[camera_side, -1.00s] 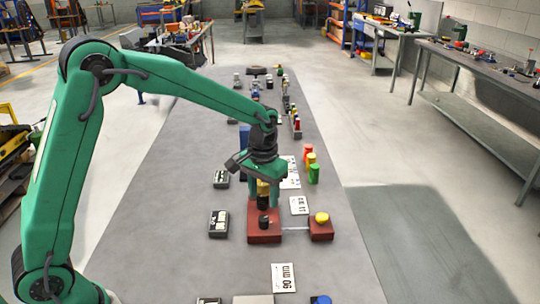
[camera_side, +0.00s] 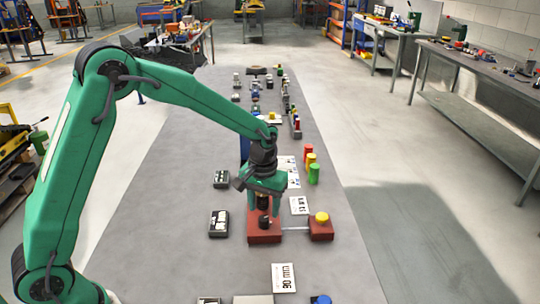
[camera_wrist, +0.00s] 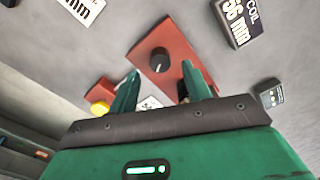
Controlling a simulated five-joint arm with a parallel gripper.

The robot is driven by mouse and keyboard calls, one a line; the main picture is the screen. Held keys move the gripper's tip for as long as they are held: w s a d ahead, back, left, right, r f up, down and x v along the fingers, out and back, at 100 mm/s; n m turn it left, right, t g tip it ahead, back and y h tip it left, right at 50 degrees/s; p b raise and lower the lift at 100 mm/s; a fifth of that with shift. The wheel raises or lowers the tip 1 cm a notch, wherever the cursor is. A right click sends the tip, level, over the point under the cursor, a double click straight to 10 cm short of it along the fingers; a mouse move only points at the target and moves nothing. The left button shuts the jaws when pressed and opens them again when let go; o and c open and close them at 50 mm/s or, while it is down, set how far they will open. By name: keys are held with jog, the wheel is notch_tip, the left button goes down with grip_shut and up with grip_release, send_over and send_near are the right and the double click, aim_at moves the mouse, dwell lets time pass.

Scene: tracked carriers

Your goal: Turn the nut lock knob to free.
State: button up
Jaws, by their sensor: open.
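A red block (camera_side: 264,239) stands on the grey table and carries a black knob (camera_side: 264,222). In the wrist view, the red block (camera_wrist: 170,40) shows the round black knob (camera_wrist: 160,60) just beyond and between my fingertips. A second dark part (camera_wrist: 185,91) on the block is partly hidden by my right finger. I cannot read which one is the nut lock. My green gripper (camera_side: 264,207) points down over the rear part of the block. Its fingers (camera_wrist: 161,72) are apart with nothing held between them.
A smaller red box with a yellow button (camera_side: 321,218) stands to the right, joined by a thin pale link. Labelled dark boxes (camera_side: 219,223) lie to the left. Red, yellow and green cylinders (camera_side: 313,173) stand behind right. A white card (camera_side: 284,277) lies in front.

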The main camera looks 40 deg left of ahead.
aim_at(264, 218)
jog(key=shift+f, duration=1.9)
jog(key=c, duration=1)
jog(key=shift+m, duration=2.3)
